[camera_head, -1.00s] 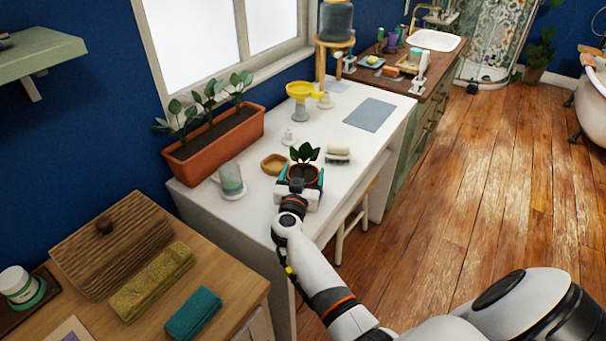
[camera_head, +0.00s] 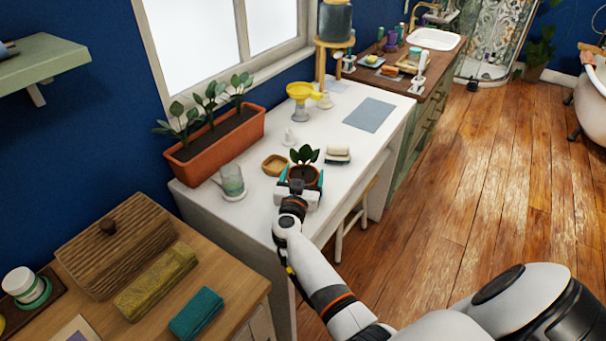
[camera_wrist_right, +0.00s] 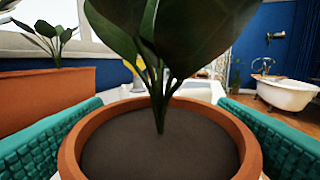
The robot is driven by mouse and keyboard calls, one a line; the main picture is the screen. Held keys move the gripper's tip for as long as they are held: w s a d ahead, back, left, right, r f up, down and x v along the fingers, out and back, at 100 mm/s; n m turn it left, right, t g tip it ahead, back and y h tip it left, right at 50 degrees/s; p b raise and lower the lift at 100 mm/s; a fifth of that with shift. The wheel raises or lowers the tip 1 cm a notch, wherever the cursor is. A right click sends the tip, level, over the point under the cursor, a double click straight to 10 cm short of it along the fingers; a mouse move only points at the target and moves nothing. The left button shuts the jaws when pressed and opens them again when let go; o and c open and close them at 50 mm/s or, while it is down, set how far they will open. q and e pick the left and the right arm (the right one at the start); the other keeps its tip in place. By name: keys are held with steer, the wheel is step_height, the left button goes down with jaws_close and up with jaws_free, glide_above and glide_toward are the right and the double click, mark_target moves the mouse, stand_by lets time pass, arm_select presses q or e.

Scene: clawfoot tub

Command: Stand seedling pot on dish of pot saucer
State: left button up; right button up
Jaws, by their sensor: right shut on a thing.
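The seedling pot (camera_head: 304,174) is a small terracotta pot with dark soil and a green leafy plant. It is at the front edge of the white table, upright. My right gripper (camera_head: 303,187) is shut on it. In the right wrist view the pot's rim (camera_wrist_right: 160,108) sits between two teal finger pads. I cannot tell whether the pot touches the table. The pot saucer (camera_head: 275,165) is a shallow tan dish on the table, just left of and slightly beyond the pot; it looks empty. My left gripper is not in view.
A long terracotta planter (camera_head: 214,145) stands at the window side. A glass on a coaster (camera_head: 232,183) is left of the saucer. A small white bottle (camera_head: 289,137) stands behind it, and a soap-like block on a stand (camera_head: 337,154) is to the right. A yellow funnel (camera_head: 301,91) is farther back.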

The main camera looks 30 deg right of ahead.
steer(key=shift+f+b, duration=0.35)
steer(key=shift+f, duration=0.25)
stand_by(1.0)
steer(key=o, duration=1.2)
steer(key=shift+o, duration=0.2)
steer(key=shift+f, duration=0.1)
steer(key=shift+p+v, duration=0.8)
steer(key=shift+v, duration=0.4)
steer(key=shift+p+v, duration=1.45)
steer(key=shift+v, duration=1.4)
